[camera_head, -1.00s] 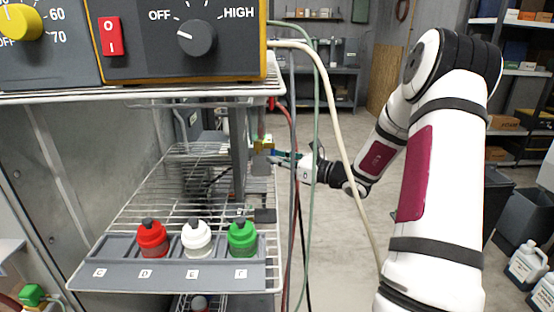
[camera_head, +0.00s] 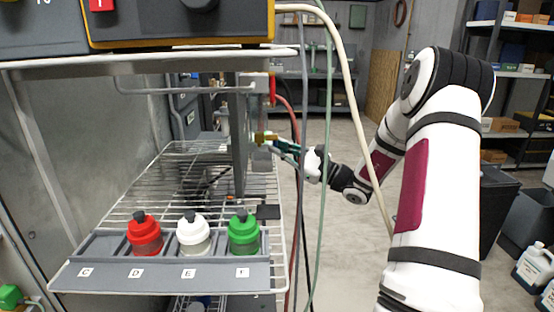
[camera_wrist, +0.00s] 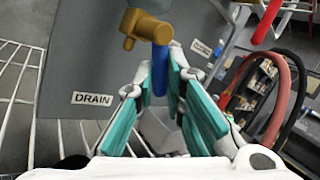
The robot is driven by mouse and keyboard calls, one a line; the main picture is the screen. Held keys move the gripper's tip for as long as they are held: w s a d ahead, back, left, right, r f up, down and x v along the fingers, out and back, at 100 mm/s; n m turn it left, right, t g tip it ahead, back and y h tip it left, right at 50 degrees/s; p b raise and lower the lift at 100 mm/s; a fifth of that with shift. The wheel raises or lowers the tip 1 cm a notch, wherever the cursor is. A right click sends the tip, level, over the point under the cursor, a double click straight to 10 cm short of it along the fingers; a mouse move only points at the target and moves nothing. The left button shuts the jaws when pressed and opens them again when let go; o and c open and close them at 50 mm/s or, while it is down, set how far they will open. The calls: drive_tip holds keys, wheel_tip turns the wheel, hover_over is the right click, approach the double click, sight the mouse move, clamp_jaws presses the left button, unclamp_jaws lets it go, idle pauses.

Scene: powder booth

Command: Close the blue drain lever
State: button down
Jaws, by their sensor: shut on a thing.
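The blue drain lever (camera_wrist: 160,68) hangs from a brass valve (camera_wrist: 147,27) on a grey panel, pointing down in the wrist view. A DRAIN label (camera_wrist: 92,99) is on the panel to the left of it. My gripper (camera_wrist: 161,66) is shut on the lever, with a teal-padded finger on each side of it. In the head view my gripper (camera_head: 276,143) is at the brass valve (camera_head: 262,137) on the panel's right side. The lever is too small and covered there to make out clearly.
Hoses (camera_head: 325,130) hang between the rack and my arm. A wire shelf (camera_head: 170,173) carries a grey tray (camera_head: 160,277) with red, white and green capped bottles. A control box (camera_head: 180,25) sits above. Red and black hoses (camera_wrist: 283,95) are right of the gripper.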

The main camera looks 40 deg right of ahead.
drive_tip(key=shift+w+d+r+n+g+y+b, duration=0.35)
drive_tip(key=shift+n+g+y+b, duration=0.5)
drive_tip(key=shift+n+y+b, duration=1.6)
drive_tip(key=shift+w+d+r+n+g+y+b, duration=0.15)
drive_tip(key=shift+w+r+n+g+y+b, duration=0.65)
drive_tip(key=shift+n, duration=3.15)
drive_tip(key=shift+s+d+r+n+g+y+b, duration=0.2)
drive_tip(key=shift+n+g+y+b, duration=0.85)
drive_tip(key=shift+n+y, duration=1.8)
drive_tip(key=shift+n+h, duration=0.3)
drive_tip(key=shift+n, duration=0.25)
drive_tip(key=shift+w, duration=0.1)
drive_tip(key=c, duration=1.7)
unclamp_jaws()
drive_tip(key=shift+o, duration=0.2)
drive_tip(key=shift+d, duration=0.1)
drive_tip(key=v, duration=1.2)
